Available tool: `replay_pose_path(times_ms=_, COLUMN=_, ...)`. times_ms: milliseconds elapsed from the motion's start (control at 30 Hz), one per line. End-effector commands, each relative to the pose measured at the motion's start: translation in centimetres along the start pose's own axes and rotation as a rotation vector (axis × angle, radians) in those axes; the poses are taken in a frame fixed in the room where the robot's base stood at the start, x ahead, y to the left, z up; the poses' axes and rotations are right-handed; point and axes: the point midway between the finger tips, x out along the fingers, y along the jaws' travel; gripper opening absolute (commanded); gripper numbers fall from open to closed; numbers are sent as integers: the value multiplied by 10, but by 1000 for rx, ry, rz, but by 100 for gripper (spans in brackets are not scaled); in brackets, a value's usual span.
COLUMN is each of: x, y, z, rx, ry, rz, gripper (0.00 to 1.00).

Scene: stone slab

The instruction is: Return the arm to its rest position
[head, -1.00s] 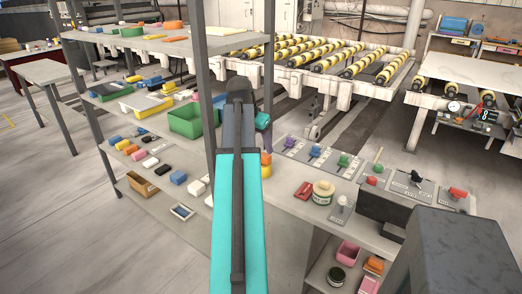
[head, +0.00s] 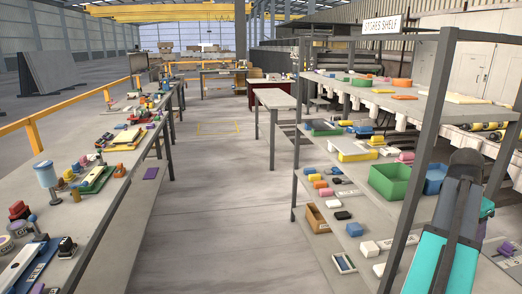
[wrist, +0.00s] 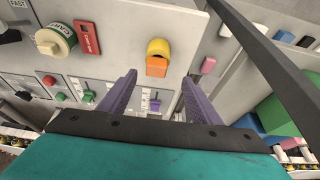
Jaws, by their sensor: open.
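My arm (head: 452,225), teal and dark grey, stands at the right of the head view, in front of the stores shelf. Its far end overlaps the shelf, and the fingers are not clear there. In the wrist view my gripper (wrist: 155,88) has two purple fingers spread apart with nothing between them. Beyond the fingertips is a light bench panel with an orange and yellow piece (wrist: 157,58). I cannot tell the distance from the fingers to it.
A shelf post crosses the wrist view (wrist: 268,55). A long bench (head: 105,195) with tools stands left. The floor aisle (head: 235,200) between them is clear.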

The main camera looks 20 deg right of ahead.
Motion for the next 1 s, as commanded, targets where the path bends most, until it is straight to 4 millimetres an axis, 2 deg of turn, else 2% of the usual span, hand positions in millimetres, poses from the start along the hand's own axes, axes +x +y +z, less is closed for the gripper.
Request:
replay_pose_path(times_ms=133, x=4, y=-28, z=23, rx=-52, ry=-15, rz=-8, gripper=58)
replay_pose_path(times_ms=267, x=21, y=-60, z=58, rx=-120, ry=-46, rz=-5, gripper=58)
replay_pose_path(times_ms=500, x=60, y=-112, z=141, rx=-260, ry=-115, rz=18, gripper=58)
replay_pose_path(times_ms=733, x=96, y=-144, z=227, rx=-388, ry=-177, rz=47, gripper=58)
replay_pose_path(times_ms=1000, x=134, y=-161, z=327, rx=-535, ry=-239, rz=81, gripper=58)
